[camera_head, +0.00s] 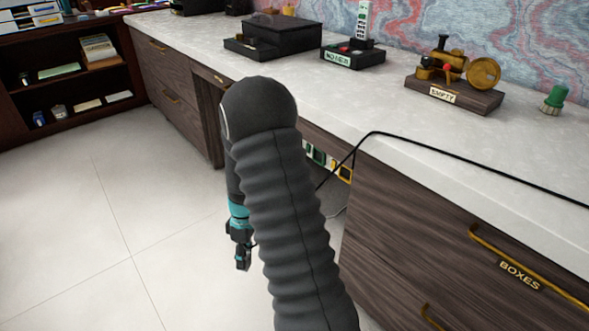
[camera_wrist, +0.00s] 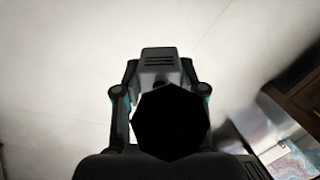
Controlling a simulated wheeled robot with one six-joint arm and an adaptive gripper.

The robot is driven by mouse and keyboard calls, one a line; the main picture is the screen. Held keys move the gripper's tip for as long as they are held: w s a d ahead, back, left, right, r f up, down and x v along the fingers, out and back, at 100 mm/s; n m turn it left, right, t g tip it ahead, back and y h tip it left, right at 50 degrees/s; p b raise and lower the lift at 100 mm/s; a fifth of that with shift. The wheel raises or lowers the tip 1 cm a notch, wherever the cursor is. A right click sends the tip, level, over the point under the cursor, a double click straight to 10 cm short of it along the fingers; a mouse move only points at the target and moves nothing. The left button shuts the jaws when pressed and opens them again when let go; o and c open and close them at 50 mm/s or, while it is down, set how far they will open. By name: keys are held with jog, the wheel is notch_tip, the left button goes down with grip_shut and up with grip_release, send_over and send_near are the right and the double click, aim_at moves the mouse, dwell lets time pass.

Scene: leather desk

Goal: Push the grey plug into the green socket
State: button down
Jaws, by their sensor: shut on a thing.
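My gripper (camera_head: 243,258) hangs low over the open floor, left of the desk front, in the head view. In the wrist view its two fingers (camera_wrist: 159,88) are shut on the grey plug (camera_wrist: 158,64), a grey block with dark slots. A black eight-sided shape covers the near part of the plug and the space between the fingers. The green socket (camera_head: 317,155) is in a row of sockets in the recess under the desktop, right of my arm. My arm hides part of this row. The plug is apart from the socket.
A black cable (camera_head: 450,155) crosses the desktop, drops over its front edge and passes behind my arm. A yellow socket (camera_head: 344,173) sits right of the green one. The drawer front marked BOXES (camera_head: 470,255) stands at right. The floor (camera_head: 100,240) at left is clear.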

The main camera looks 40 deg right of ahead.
jog(key=d+r+n+g+h, duration=0.3)
jog(key=d+n+h, duration=0.2)
jog(key=d+n, duration=0.35)
jog(key=d+r+n+g+h, duration=0.25)
jog(key=d+n+h, duration=0.35)
jog(key=n, duration=0.4)
jog(key=w+d+r+n+t+h, duration=0.8)
jog(key=d+r+n+t+h, duration=0.1)
jog(key=r+n, duration=0.1)
jog(key=shift+w+d+r+p, duration=0.15)
jog(key=shift+w+d+p, duration=0.15)
jog(key=shift+p, duration=0.1)
jog(key=shift+d, duration=0.1)
jog(key=shift+w+d+b, duration=0.15)
jog(key=shift+d+b, duration=0.3)
jog(key=shift+d, duration=0.95)
jog(key=shift+w+d+b, duration=0.1)
jog(key=shift+d+b, duration=0.3)
jog(key=shift+d, duration=1)
jog(key=shift+w+p, duration=0.1)
jog(key=shift+p, duration=0.85)
